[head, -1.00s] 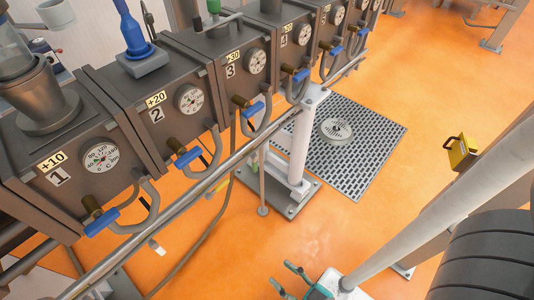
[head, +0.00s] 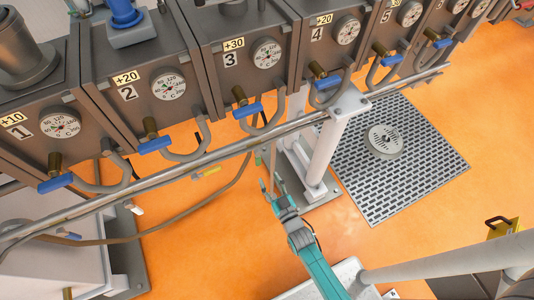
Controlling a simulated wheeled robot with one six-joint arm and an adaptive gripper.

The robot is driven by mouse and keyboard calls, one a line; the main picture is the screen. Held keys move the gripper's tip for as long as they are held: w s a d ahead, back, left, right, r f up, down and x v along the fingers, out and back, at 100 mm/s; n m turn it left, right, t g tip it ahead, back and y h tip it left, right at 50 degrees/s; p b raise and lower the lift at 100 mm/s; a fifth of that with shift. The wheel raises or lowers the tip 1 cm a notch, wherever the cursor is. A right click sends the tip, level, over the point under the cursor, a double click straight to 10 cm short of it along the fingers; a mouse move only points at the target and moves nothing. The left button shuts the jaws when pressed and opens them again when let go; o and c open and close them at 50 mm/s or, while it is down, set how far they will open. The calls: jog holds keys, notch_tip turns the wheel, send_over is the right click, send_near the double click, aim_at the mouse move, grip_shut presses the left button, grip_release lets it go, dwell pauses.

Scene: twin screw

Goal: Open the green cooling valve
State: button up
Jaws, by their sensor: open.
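A small green handle (head: 258,158), which looks like the green cooling valve, shows below the long grey pipe, left of a white post. It is small, and its exact position cannot be made out. My teal gripper (head: 271,184) is open and empty, with its fingers pointing up the picture towards the green handle. The fingertips appear just below the handle in the picture. I cannot tell the gap in depth or whether they touch.
Numbered grey boxes with gauges and blue-handled valves (head: 154,145) line the back. The long pipe (head: 215,155) runs in front of them. A white post (head: 322,150) stands right of my gripper, beside a floor grate (head: 400,190).

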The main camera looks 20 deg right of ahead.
aim_at(259, 160)
jog(key=w, duration=1)
jog(key=shift+w, duration=0.25)
grip_shut()
